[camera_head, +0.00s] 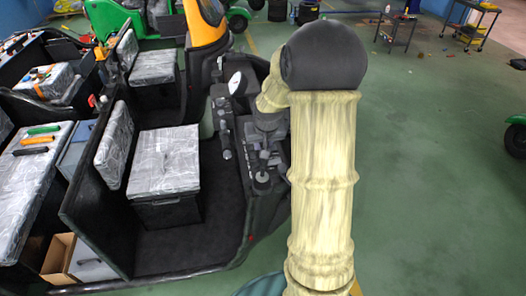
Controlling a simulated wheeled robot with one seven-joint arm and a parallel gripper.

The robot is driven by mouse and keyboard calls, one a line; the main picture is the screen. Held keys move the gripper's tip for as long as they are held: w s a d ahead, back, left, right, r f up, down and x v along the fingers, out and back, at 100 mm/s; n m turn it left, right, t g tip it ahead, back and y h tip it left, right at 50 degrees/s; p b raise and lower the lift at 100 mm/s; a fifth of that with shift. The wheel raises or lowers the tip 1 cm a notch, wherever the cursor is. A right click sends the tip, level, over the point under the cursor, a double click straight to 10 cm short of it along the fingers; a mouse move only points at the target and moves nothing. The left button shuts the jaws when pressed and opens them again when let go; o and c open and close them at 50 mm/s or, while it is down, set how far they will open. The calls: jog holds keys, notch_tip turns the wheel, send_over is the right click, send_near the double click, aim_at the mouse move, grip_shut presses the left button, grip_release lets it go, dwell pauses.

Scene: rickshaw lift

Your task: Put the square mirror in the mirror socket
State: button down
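My arm, in a pale yellow sleeve with a dark rounded joint, rises on the right of the head view and bends down to the left over the rickshaw's dashboard (228,128). Dark parts below the sleeve's end, probably my gripper (265,150), blend into the black controls. I cannot tell whether its fingers are open or hold anything. A small pale oval piece (235,83), perhaps a mirror, stands at the dashboard's upper end. I cannot pick out a square mirror or the mirror socket for certain.
The open rickshaw has a wrapped front seat (166,160) and a black floor. A tool-strewn wrapped surface (30,165) and a cardboard box (60,255) are at left. Carts (478,18) stand at the back.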

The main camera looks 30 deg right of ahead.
notch_tip(320, 180, down, 4)
jog(key=shift+w+r+p, duration=0.1)
jog(key=shift+r+p, duration=0.05)
jog(key=shift+p, duration=0.4)
jog(key=c, duration=1.2)
grip_release()
jog(key=shift+o, duration=0.2)
jog(key=b+v, duration=0.2)
jog(key=v, duration=1)
jog(key=shift+b, duration=0.35)
